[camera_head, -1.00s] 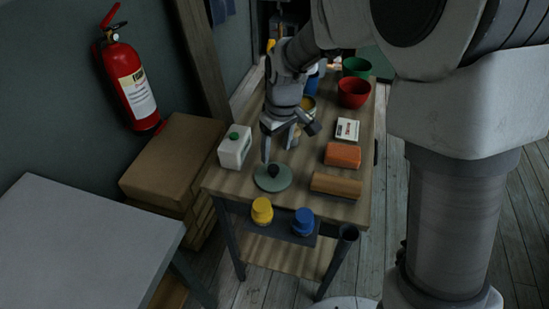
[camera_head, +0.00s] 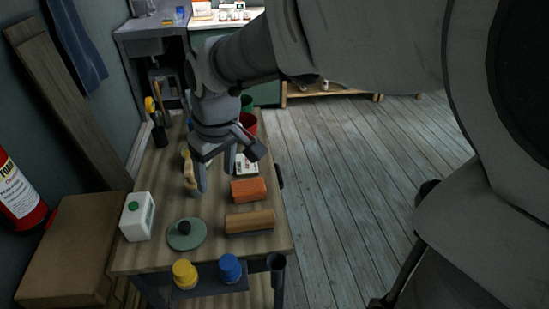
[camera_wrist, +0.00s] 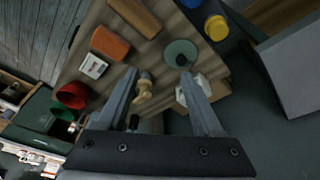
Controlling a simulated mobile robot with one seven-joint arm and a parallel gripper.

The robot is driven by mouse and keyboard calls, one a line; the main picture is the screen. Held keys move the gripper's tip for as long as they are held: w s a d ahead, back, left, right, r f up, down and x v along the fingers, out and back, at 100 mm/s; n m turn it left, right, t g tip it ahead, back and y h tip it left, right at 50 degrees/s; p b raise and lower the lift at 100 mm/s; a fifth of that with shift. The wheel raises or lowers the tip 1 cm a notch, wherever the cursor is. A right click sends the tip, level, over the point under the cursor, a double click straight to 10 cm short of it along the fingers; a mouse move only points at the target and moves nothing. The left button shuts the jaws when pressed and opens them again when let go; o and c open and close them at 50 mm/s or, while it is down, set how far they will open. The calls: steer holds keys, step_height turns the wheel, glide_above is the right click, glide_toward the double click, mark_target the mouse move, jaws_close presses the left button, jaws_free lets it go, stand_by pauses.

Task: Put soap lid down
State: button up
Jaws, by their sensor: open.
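The soap lid, a round grey-green disc (camera_head: 178,242) with a black knob, lies flat on the near left part of the wooden table (camera_head: 140,260). It also shows in the wrist view (camera_wrist: 171,47), just beyond the fingertips. My gripper (camera_head: 213,183) is open and empty, above the table and behind the lid, apart from it. In the wrist view the two fingers of my gripper (camera_wrist: 158,76) are spread wide. A tan wooden object (camera_wrist: 145,88) shows between them, lower down; in the head view my gripper partly hides it.
A white bottle with a green cap (camera_head: 137,218) stands left of the lid. A brown block (camera_head: 249,220), an orange block (camera_head: 248,190) and a white box (camera_head: 245,166) lie to the right. Yellow (camera_head: 185,273) and blue (camera_head: 229,268) jars sit on a shelf below the front edge.

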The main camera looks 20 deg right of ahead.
steer(key=s+d+r+m+t, duration=0.1)
steer(key=s+d+r+m, duration=0.1)
steer(key=s+d, duration=0.3)
steer(key=s+d+r+m+t+h, duration=0.1)
steer(key=s+d+r+m+t, duration=0.1)
steer(key=s+d+m, duration=0.2)
steer(key=s+d, duration=0.2)
steer(key=s, duration=0.2)
steer(key=shift+s+r, duration=0.2)
steer(key=shift+s, duration=0.2)
step_height(320, 180, up, 3)
steer(key=p, duration=0.3)
steer(key=shift+r, duration=0.1)
